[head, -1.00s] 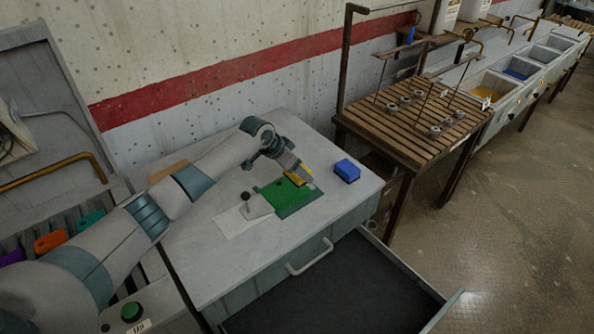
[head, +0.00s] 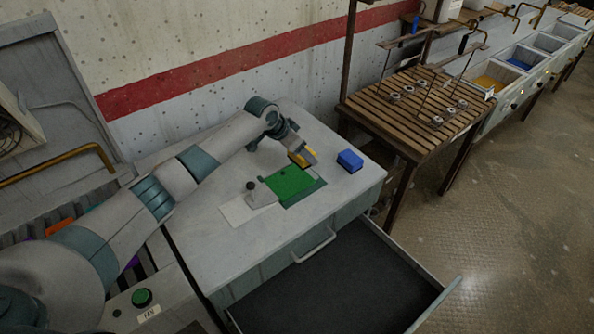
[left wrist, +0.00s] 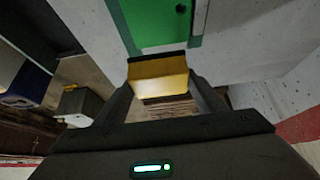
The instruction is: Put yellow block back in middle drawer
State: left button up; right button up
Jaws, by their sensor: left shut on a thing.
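My left gripper (head: 301,155) reaches over the grey cabinet top (head: 215,260) from the left. It is shut on the yellow block (head: 297,160), beside the far edge of a green plate (head: 289,183). In the left wrist view the yellow block (left wrist: 158,79) sits between the two fingers (left wrist: 165,92), close to the green plate (left wrist: 157,22). I cannot tell whether the block touches the surface. A drawer (head: 335,292) in the cabinet front stands open, and its visible dark floor is empty. My right gripper is not in view.
A blue block (head: 350,161) lies on the cabinet top right of the gripper. A grey fixture with a black knob (head: 251,187) stands left of the green plate. A slatted wooden table (head: 400,115) and bins (head: 500,75) stand at the right. A green button (head: 141,298) is at lower left.

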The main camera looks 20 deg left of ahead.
pick_arm(q)
jog(key=shift+s+d+r+b, duration=0.15)
jog(key=shift+s+d+b, duration=0.1)
jog(key=shift+s+b, duration=0.25)
jog(key=s+r+n+y+b, duration=0.2)
jog(key=s+b, duration=0.4)
jog(key=s, duration=0.5)
jog(key=s+r+n+t+y+b, duration=0.1)
jog(key=s+n+b, duration=0.4)
jog(key=s, duration=0.6)
jog(key=shift+s+a+r+y+b, duration=0.15)
jog(key=shift+s+r+y+b, duration=0.2)
jog(key=shift+r+b, duration=0.45)
jog(key=shift+f, duration=0.15)
jog(key=shift+s, duration=0.1)
